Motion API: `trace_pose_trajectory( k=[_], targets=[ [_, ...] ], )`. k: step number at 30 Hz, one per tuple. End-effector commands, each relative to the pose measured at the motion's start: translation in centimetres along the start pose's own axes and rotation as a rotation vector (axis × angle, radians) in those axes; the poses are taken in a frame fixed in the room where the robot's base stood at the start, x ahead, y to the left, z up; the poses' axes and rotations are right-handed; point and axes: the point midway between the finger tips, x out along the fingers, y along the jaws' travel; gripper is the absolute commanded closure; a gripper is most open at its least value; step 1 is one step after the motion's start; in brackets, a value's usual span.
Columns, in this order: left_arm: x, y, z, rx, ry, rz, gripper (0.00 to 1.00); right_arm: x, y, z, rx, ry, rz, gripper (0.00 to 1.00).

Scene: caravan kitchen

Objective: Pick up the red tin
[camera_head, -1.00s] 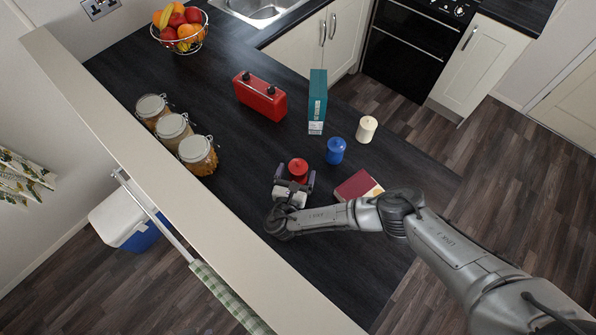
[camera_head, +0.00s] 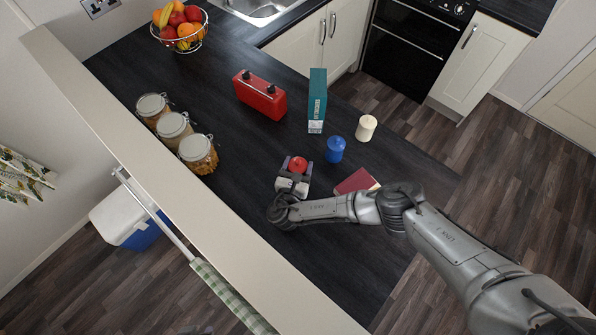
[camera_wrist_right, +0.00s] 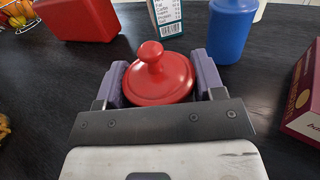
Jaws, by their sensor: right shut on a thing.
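The red tin (camera_head: 298,164) is a small round tin with a knobbed lid, on the dark counter in the head view. It also shows between the fingers in the right wrist view (camera_wrist_right: 160,78). My right gripper (camera_head: 295,172) is shut on the red tin, with a purple-grey finger pad at each side of it. The lower part of the tin is hidden by the gripper, and I cannot tell whether it touches the counter. My left gripper is not in view.
A blue tin (camera_head: 335,150) and a dark red box (camera_head: 356,181) stand close on the right. Glass jars (camera_head: 198,153) line the left. The front counter is clear.

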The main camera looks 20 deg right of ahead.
Motion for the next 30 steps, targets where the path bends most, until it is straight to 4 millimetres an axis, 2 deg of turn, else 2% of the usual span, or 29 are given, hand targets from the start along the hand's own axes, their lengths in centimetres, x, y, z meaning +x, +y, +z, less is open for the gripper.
trace_pose_trajectory(
  k=[2, 14, 25, 30],
  targets=[
    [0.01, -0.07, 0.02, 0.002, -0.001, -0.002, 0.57, -0.02, 0.00, -0.02, 0.000, 0.001, 0.000, 0.61],
    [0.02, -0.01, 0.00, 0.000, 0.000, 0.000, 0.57, -0.02, -0.01, -0.03, 0.000, 0.001, 0.000, 1.00],
    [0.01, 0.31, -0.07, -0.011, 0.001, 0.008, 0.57, 0.00, -0.01, 0.05, 0.000, 0.000, 0.000, 1.00],
    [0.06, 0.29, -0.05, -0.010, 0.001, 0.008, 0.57, 0.02, 0.02, 0.67, 0.001, 0.001, 0.000, 1.00]
  ],
)
